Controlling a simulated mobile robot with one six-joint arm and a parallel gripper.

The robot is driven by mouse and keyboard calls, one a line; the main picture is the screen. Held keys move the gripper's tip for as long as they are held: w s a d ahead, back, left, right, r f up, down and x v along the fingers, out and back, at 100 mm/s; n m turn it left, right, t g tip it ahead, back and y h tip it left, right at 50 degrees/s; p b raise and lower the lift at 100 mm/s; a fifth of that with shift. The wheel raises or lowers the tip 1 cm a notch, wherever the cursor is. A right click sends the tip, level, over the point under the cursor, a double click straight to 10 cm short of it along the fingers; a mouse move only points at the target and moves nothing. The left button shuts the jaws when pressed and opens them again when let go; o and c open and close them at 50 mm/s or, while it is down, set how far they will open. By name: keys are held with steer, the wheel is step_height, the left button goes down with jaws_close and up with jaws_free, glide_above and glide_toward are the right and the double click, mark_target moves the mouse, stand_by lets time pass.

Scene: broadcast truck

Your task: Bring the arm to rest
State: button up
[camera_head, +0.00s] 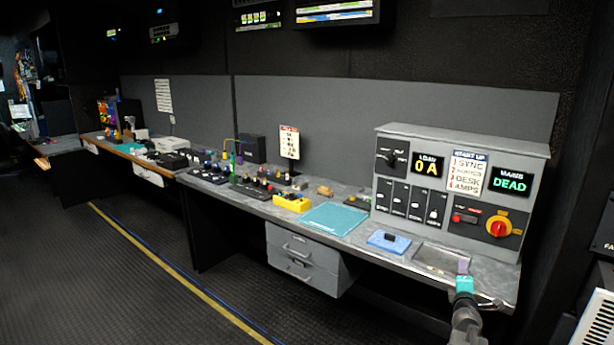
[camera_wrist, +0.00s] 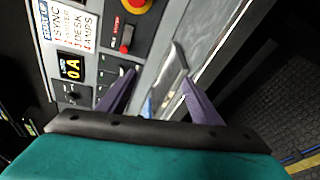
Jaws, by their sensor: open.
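My gripper (camera_head: 464,268) is at the front right edge of the grey bench, in front of the power panel, with the teal part of my wrist just below it. In the wrist view my gripper (camera_wrist: 156,92) shows two purple fingers spread apart with nothing between them. Beyond the fingertips lie the bench edge and a shallow metal tray (camera_head: 442,259). The grey power panel (camera_head: 380,208) stands behind, with a red rotary switch on a yellow plate (camera_head: 498,228), a "0 A" display (camera_head: 427,167) and a green "DEAD" display (camera_head: 510,181).
Left of the tray on the bench are a blue block-like item (camera_head: 389,241), a teal mat (camera_head: 334,218) and a yellow box (camera_head: 291,203). Control panels line the bench farther left. Drawers (camera_head: 290,250) hang below. The dark floor with a yellow stripe (camera_head: 165,263) is clear.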

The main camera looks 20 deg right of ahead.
steer(key=w+a+f+y, duration=0.2)
steer(key=w+a+f, duration=0.4)
steer(key=a+f, duration=0.45)
steer(key=s+a+f+m+g+y, duration=0.1)
steer(key=s+a+f+g+y, duration=0.1)
steer(key=a+f, duration=1)
steer(key=s+a+f+m+g+y, duration=0.1)
steer(key=s+a+f+g+y, duration=0.1)
steer(key=a+f, duration=1)
steer(key=s+a+f+m+g+y, duration=0.1)
steer(key=s+a+f+m+g, duration=0.15)
steer(key=s+a+f, duration=0.4)
steer(key=s+a+f+m+g, duration=0.1)
steer(key=s+a+f+g, duration=0.3)
steer(key=s+a, duration=0.55)
steer(key=s+a+m+g+y, duration=0.1)
steer(key=s+a+m+g, duration=0.1)
steer(key=s, duration=0.7)
steer(key=s+a+m+g+y, duration=0.2)
steer(key=s+a+m+g, duration=0.1)
steer(key=s, duration=0.7)
steer(key=shift+s+a+r+m+g, duration=0.3)
steer(key=shift+m+g, duration=0.35)
steer(key=shift+g, duration=0.5)
steer(key=shift+w, duration=0.15)
